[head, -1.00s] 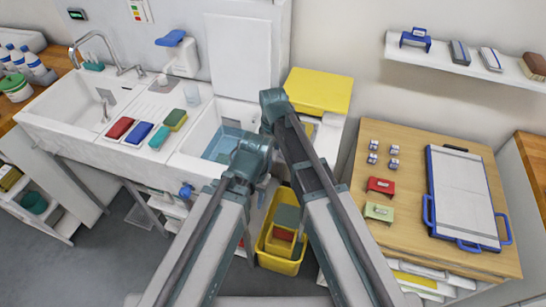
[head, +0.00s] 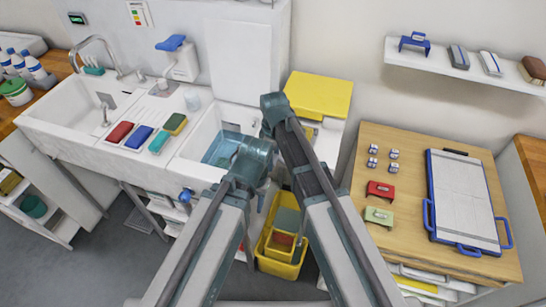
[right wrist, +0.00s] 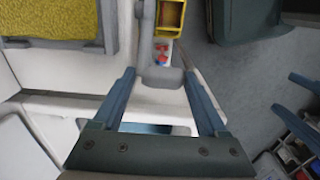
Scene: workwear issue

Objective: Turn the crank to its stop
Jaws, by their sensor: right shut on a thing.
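In the right wrist view my right gripper (right wrist: 160,74) has its two blue fingers on either side of a small grey piece (right wrist: 162,78), which looks like the crank's grip. It lies at the end of a pale upright part. How far the crank is turned does not show. In the head view my right arm covers this gripper, in front of the white unit with the yellow lid (head: 318,93). My left arm is raised in front of the sink, and its gripper does not show.
A white sink (head: 60,115) with several sponges on its drainer stands on the left. A yellow bucket (head: 278,268) stands on the floor beyond my arms. A wooden table (head: 400,145) with a blue-edged board (head: 460,195) is on the right. A shelf (head: 455,68) hangs above it.

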